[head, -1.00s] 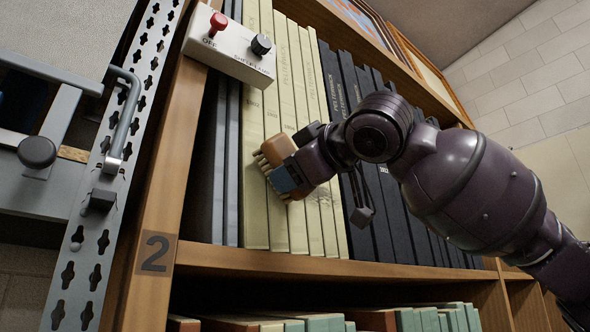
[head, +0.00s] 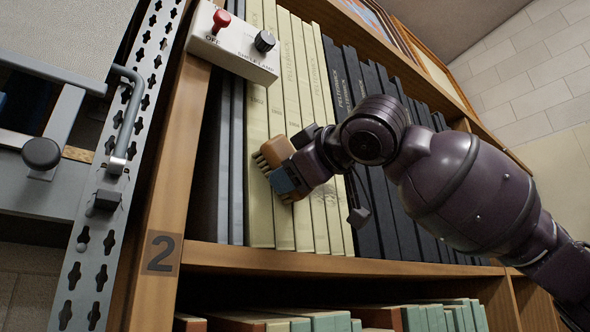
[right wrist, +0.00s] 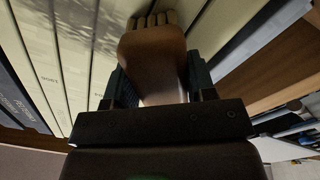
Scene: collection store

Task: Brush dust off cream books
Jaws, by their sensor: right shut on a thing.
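A row of tall cream books (head: 305,90) stands upright on the shelf, spines outward; they also show in the right wrist view (right wrist: 62,50). A grey speckled patch (right wrist: 98,30) lies on a cream spine there. My right gripper (head: 300,178) is shut on a wooden brush (head: 279,150), at the lower half of the left cream spines. The brush (right wrist: 152,55) also shows in the right wrist view, bristles pointing away from the gripper. The bristles are at the spines; I cannot tell whether they touch. My left gripper is not in view.
Dark books (head: 375,100) stand right of the cream ones, grey-blue books (head: 230,170) left. A switch box (head: 233,47) with red and black knobs is on the upright at upper left. The shelf edge (head: 320,264) runs below. A perforated metal post (head: 105,200) stands left.

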